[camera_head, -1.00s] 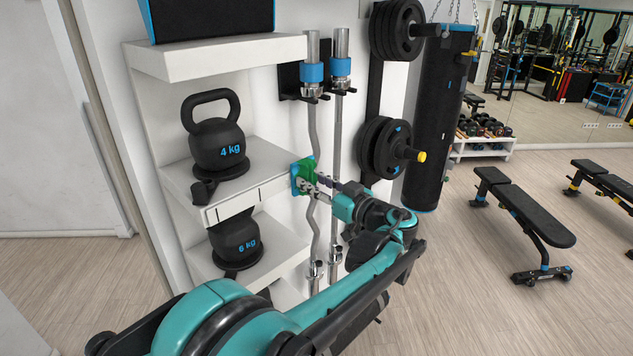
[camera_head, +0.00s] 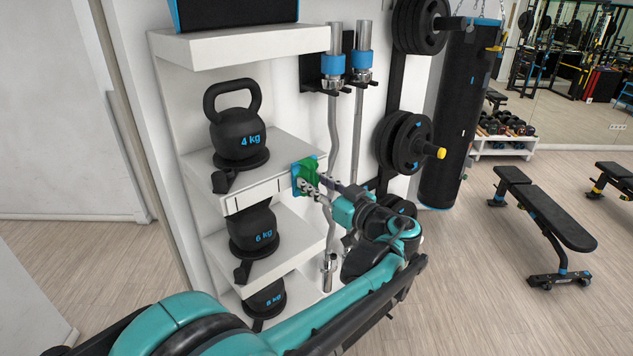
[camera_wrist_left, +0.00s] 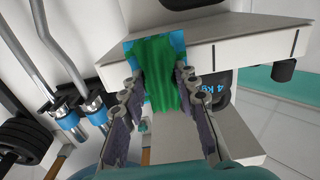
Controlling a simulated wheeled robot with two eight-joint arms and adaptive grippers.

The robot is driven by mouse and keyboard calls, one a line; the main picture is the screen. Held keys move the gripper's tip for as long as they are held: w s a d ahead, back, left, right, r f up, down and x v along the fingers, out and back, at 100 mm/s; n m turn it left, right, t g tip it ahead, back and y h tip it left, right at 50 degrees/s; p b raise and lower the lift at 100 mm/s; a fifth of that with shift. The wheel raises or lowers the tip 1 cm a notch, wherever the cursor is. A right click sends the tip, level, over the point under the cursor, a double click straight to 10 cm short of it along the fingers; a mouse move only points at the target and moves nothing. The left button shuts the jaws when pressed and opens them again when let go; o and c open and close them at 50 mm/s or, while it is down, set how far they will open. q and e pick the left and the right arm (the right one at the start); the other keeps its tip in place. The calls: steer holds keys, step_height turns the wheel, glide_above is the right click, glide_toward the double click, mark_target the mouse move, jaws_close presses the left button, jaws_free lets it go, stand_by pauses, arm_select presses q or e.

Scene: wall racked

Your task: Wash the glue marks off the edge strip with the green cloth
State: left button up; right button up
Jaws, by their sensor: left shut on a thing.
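The edge strip (camera_head: 264,192) is the pale front edge of the shelf under the 4 kg kettlebell. Thin dark glue marks (camera_head: 278,186) show on it, left of the cloth. The strip also shows in the wrist view (camera_wrist_left: 255,47), with upright dark marks. My left gripper (camera_head: 308,184) is shut on the green cloth (camera_head: 304,172), which has blue edges. The cloth is at the right part of the strip and covers what is behind it. In the wrist view the cloth (camera_wrist_left: 160,75) hangs between both fingers and overlaps the strip. Whether it presses on the strip is unclear.
A 4 kg kettlebell (camera_head: 237,135) stands on the same shelf, with more kettlebells (camera_head: 253,232) below. Upright bars (camera_head: 333,110) and weight plates (camera_head: 407,143) hang to the right. Benches (camera_head: 545,210) stand on open floor farther right.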

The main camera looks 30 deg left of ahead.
arm_select(q)
steer(key=shift+d, duration=0.15)
steer(key=shift+d, duration=0.25)
steer(key=shift+v, duration=2.65)
steer(key=shift+s, duration=0.15)
steer(key=shift+v, duration=1.5)
